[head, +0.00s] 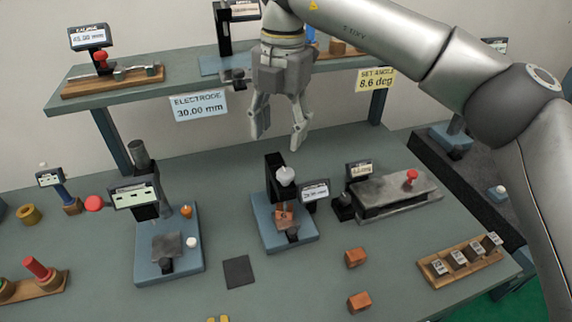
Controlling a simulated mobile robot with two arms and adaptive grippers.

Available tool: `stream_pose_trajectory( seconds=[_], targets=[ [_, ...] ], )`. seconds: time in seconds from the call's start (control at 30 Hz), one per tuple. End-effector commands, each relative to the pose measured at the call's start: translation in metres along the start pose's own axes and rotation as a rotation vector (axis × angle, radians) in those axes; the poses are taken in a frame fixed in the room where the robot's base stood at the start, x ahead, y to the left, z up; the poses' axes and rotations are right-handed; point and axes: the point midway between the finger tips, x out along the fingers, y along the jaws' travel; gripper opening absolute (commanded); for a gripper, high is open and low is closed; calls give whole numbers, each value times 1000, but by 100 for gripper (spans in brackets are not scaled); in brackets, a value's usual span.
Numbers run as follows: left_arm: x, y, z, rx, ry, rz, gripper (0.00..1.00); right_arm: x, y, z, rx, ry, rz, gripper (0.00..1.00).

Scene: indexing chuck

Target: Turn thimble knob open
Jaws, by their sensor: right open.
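My right gripper (278,133) hangs fingers down above the middle of the bench, in front of the shelf. It is open, with nothing between its fingers. Below it stands a blue-based device (261,228) with a black column and a small display (315,192). A white knob (286,176) sits at its top, a little below and right of the fingertips, apart from them. This looks like the thimble knob, but no label confirms it. A copper-coloured block (285,218) sits on the device under the knob. My left gripper is out of view.
A larger blue-based device (146,268) with a display stands to the left. A grey plate unit with a red knob (411,176) stands to the right. Loose copper blocks (356,257) and a wooden rack (432,276) lie in front. The shelf (85,97) is behind my gripper.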

Motion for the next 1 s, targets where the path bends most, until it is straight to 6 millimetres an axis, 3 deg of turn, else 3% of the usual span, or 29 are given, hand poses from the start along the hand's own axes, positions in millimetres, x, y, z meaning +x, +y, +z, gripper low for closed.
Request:
stream_pose_trajectory(
  seconds=[0.17,0.7,1.0],
  targets=[
    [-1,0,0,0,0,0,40,1,-9,8,32,-33,-36,55],
    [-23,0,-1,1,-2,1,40,89,-11,9,28,-26,-32,55],
    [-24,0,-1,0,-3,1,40,102,-11,10,28,-29,-30,55]
  ],
)
